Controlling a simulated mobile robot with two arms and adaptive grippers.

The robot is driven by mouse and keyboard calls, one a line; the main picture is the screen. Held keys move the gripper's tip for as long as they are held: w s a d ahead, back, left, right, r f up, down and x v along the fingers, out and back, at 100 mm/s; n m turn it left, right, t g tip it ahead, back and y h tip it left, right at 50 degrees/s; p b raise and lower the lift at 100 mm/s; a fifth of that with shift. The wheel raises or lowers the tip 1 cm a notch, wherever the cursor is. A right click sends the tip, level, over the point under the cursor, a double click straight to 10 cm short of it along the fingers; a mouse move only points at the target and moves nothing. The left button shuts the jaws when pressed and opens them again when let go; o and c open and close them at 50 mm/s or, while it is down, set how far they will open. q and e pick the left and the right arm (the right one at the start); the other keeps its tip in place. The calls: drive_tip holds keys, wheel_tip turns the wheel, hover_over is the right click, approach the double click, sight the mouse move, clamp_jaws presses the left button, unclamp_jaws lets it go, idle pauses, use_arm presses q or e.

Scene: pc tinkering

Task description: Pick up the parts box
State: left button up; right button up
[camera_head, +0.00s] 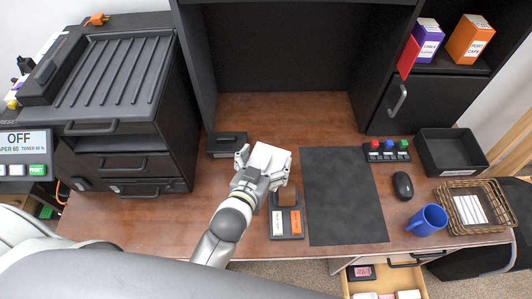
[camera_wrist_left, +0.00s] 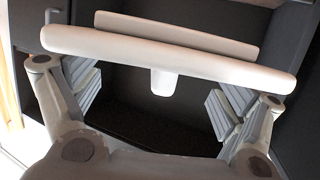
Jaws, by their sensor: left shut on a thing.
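A plain white box (camera_head: 271,158) sits between the fingers of my left gripper (camera_head: 264,168) over the left-middle of the desk. No label on it is readable. My left gripper is shut on this box, its fingers on either side. In the left wrist view, the white box (camera_wrist_left: 165,57) shows as pale bars with a small tab, across the top above the spread fingers (camera_wrist_left: 160,105). The gripper hides part of the box, and I cannot tell how high it is above the desk. My right gripper is not in view.
A dark caddy (camera_head: 286,223) with white and orange labels stands close to the gripper. A small black box (camera_head: 225,144) lies behind left. A black mat (camera_head: 343,195), mouse (camera_head: 403,185), blue mug (camera_head: 428,220), basket (camera_head: 451,222) and black tray (camera_head: 429,153) are to the right.

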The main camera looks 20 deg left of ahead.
sight(256, 151)
use_arm(q)
drive_tip(key=w+a+f+b, duration=0.1)
drive_tip(key=w, duration=0.1)
drive_tip(key=w+a+f+b, duration=0.1)
drive_tip(key=w, duration=0.1)
drive_tip(key=w+a+f+b, duration=0.1)
drive_tip(key=w, duration=0.1)
drive_tip(key=shift+a+f+b, duration=0.35)
drive_tip(key=shift+f, duration=0.05)
drive_tip(key=w+f+b, duration=0.1)
drive_tip(key=f+b, duration=0.1)
drive_tip(key=b, duration=0.1)
drive_tip(key=w+a+f+b, duration=0.1)
drive_tip(key=f+b, duration=0.2)
drive_tip(key=w+a+f+b, duration=0.1)
drive_tip(key=f+b, duration=0.2)
drive_tip(key=shift+w, duration=0.35)
drive_tip(key=shift+f+b, duration=0.1)
drive_tip(key=shift+b, duration=0.25)
